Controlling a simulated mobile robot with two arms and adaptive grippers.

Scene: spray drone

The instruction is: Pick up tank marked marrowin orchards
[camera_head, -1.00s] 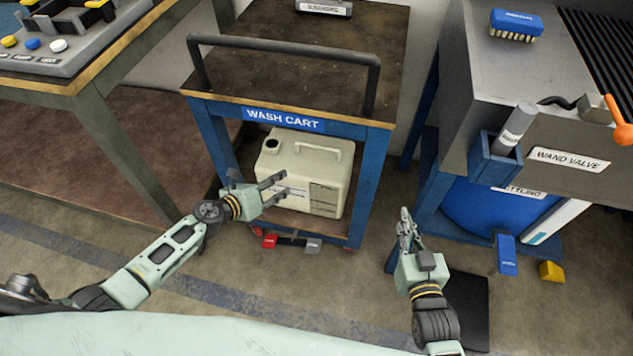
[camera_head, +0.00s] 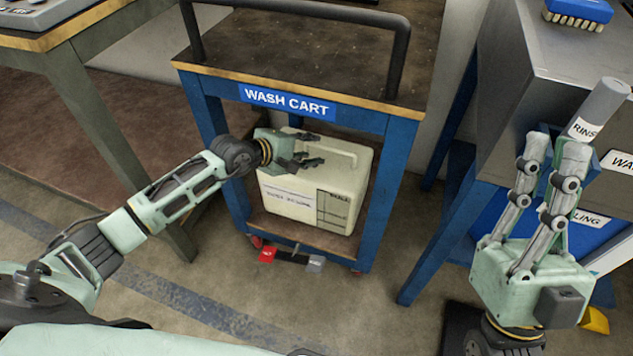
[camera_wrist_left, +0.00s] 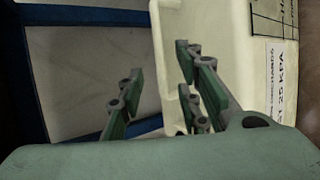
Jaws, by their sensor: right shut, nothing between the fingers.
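A cream tank (camera_head: 345,190) with a moulded handle on top stands on the lower shelf of the wash cart (camera_head: 298,222). Its front label is too blurred to read in the head view. In the left wrist view the tank (camera_wrist_left: 215,25) fills the right part, and its label appears to end in "orchards". My left gripper (camera_head: 316,150) is open in front of the tank's upper left, hiding part of its top. My right gripper (camera_head: 555,148) is shut and empty at the right, away from the tank.
The cart's blue legs (camera_head: 387,195) and top frame surround the tank's opening. A workbench (camera_head: 95,110) stands at the left. A metal unit (camera_head: 530,75) with a grey cylinder marked "rins" (camera_head: 602,105) is at the right, close behind my right gripper.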

